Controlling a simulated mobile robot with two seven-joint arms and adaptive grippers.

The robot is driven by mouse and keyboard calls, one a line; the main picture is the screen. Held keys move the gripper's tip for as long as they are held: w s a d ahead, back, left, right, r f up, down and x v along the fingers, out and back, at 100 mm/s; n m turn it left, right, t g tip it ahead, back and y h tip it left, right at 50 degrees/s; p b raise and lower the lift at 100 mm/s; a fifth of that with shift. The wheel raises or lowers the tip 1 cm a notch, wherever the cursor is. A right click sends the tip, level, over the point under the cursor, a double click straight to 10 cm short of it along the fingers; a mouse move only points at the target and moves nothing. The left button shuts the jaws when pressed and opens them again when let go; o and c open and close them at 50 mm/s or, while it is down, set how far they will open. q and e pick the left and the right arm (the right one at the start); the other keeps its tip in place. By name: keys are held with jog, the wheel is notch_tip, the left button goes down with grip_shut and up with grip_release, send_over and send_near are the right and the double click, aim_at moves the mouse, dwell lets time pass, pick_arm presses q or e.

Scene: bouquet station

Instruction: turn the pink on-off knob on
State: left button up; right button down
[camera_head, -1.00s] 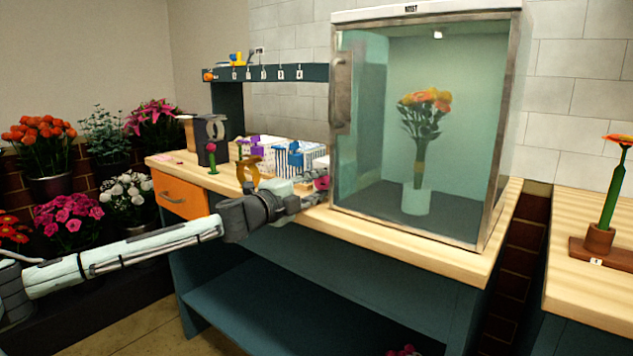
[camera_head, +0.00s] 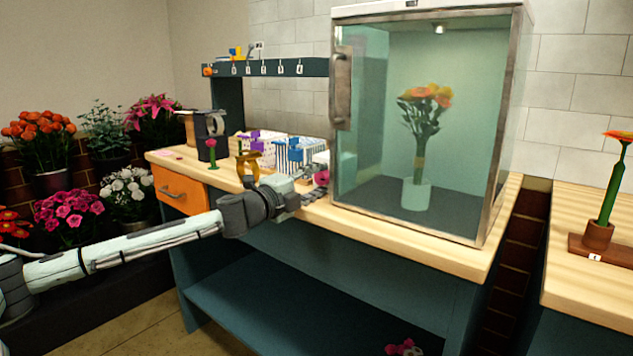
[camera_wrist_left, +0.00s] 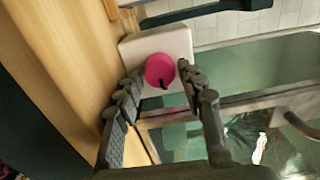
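The pink knob (camera_wrist_left: 160,70) sits on a white square box (camera_wrist_left: 182,42) in the left wrist view, with a dark mark near its lower edge. In the head view the knob (camera_head: 321,178) is a small pink patch beside the glass cabinet (camera_head: 420,130). My left gripper (camera_wrist_left: 157,85) is open, with one finger on either side of the knob; I cannot tell whether the fingers touch it. In the head view my left gripper (camera_head: 305,197) is at the front edge of the bench. My right gripper is not in view.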

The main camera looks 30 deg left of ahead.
pick_arm(q)
jog(key=shift+s, duration=0.15)
jog(key=shift+s+a+f, duration=0.1)
jog(key=shift+s+f, duration=0.05)
jog(key=shift+s, duration=0.5)
jog(key=s, duration=1)
jog(key=shift+s+a, duration=0.2)
jog(key=shift+a, duration=0.2)
